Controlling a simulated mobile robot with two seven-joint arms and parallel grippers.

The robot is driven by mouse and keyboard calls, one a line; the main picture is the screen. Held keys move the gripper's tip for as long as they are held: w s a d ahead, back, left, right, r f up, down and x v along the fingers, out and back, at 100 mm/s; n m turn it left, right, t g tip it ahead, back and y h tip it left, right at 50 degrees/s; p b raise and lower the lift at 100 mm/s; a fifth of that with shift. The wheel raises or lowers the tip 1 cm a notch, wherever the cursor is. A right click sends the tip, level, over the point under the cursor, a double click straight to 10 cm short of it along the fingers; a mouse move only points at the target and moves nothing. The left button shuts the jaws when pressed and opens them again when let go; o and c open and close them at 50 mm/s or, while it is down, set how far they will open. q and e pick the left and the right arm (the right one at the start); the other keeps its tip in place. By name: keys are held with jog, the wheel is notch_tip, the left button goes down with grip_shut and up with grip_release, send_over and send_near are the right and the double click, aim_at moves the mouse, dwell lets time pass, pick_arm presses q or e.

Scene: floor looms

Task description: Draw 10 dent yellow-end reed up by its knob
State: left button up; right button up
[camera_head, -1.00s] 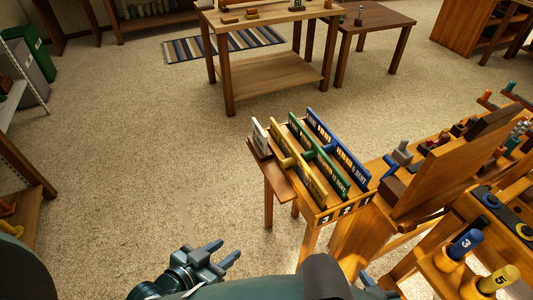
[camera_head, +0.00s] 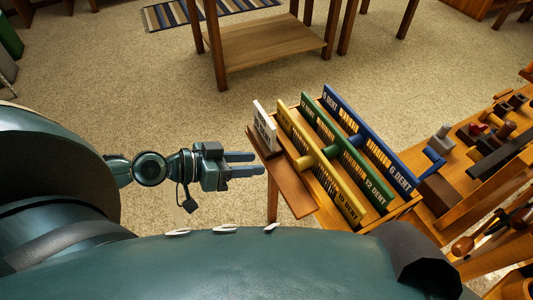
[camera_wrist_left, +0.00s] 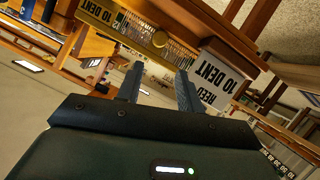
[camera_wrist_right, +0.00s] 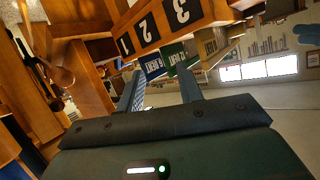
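The yellow-end 10 dent reed (camera_head: 340,198) stands in the nearest slot of a wooden rack (camera_head: 402,212), with its yellow knob (camera_head: 306,162) at mid-length. My left gripper (camera_head: 262,163) is open and empty, left of the rack and apart from the reed. My right gripper (camera_wrist_right: 160,82) is open and empty in its wrist view, facing the rack's numbered front; it is hidden in the head view.
A green 12 dent reed (camera_head: 351,165) and a blue 6 dent reed (camera_head: 375,147) stand beside the yellow one. A white card (camera_head: 264,126), reading "REED 10 DENT" in the left wrist view, stands by a side shelf (camera_head: 292,187). A cluttered bench is at right. Open floor lies left.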

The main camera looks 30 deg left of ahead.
aim_at(299, 160)
pick_arm(q)
jog(key=p+x, duration=0.5)
jog(key=x, duration=0.8)
jog(key=shift+s, duration=0.1)
pick_arm(e)
jog(key=shift+w+a+r+n+g, duration=0.15)
jog(key=shift+a+r+n+g, duration=0.15)
jog(key=shift+a+g, duration=0.25)
pick_arm(q)
grip_shut()
jog(key=shift+r, duration=0.15)
